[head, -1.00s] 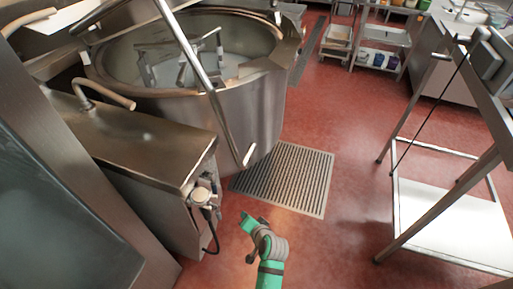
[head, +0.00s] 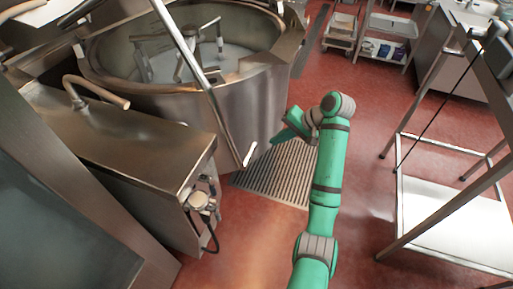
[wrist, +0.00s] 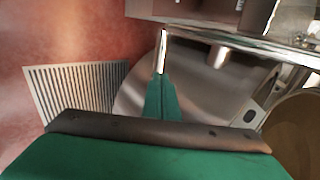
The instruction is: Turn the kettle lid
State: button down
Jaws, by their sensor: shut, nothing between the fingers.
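The large round steel kettle (head: 240,110) stands open, with mixing arms (head: 185,55) inside its bowl. A long shiny bar (head: 190,50) slants down across its front and ends in a short bent tip (head: 250,154). I cannot clearly make out the lid itself. My gripper (head: 278,139) is shut and empty, to the right of the bar's bent tip, in front of the kettle wall. In the wrist view the green fingers (wrist: 162,90) point at the bent end of the bar (wrist: 164,45). They overlap it in the picture; I cannot tell whether they touch.
A floor grate (head: 275,178) lies below my gripper. A steel cabinet with a curved pipe (head: 95,90) stands left of the kettle. A metal frame with a white lower shelf (head: 440,220) stands on the right. Red floor is open between it and my arm.

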aim_at(252, 153)
jog(key=x, duration=1.2)
jog(key=shift+w+f, duration=0.15)
jog(key=shift+a+f, duration=0.15)
jog(key=shift+a, duration=0.2)
jog(key=shift+d, duration=0.1)
